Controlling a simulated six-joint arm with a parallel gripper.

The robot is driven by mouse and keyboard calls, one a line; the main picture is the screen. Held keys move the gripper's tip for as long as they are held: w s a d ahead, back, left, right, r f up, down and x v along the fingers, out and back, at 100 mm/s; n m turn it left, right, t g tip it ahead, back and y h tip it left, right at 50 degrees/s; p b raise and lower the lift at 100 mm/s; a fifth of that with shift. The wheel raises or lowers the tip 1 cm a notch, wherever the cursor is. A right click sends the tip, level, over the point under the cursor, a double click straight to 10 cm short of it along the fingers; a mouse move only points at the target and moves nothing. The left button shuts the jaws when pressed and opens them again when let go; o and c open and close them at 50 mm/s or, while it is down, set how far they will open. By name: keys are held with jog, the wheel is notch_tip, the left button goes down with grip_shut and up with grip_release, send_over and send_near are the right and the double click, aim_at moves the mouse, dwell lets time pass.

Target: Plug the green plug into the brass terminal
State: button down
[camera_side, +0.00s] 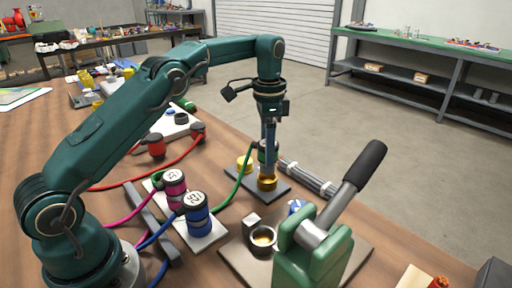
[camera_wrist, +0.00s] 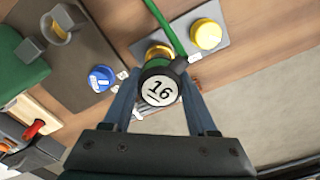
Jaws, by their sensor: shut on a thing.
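My gripper (camera_side: 269,165) points down and is shut on the green plug (camera_side: 262,152), which is partly behind a finger in the side view. The brass terminal (camera_side: 267,182) stands on a dark plate just below the fingertips. In the wrist view it (camera_wrist: 158,52) shows partly behind the plug. The plug is upright and seems above the terminal; whether they touch is hidden.
A yellow terminal (camera_side: 244,162) stands on the same plate (camera_side: 284,189). A green cable (camera_side: 235,181) trails from the plug. A green lever press (camera_side: 318,250) stands in front at right. Pink (camera_side: 175,182) and blue (camera_side: 196,208) plugs sit on a pale block at left.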

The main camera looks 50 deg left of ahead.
jog(key=shift+f, duration=1.75)
dwell(0.3)
jog(key=shift+c, duration=0.6)
grip_release()
jog(key=shift+r, duration=2.6)
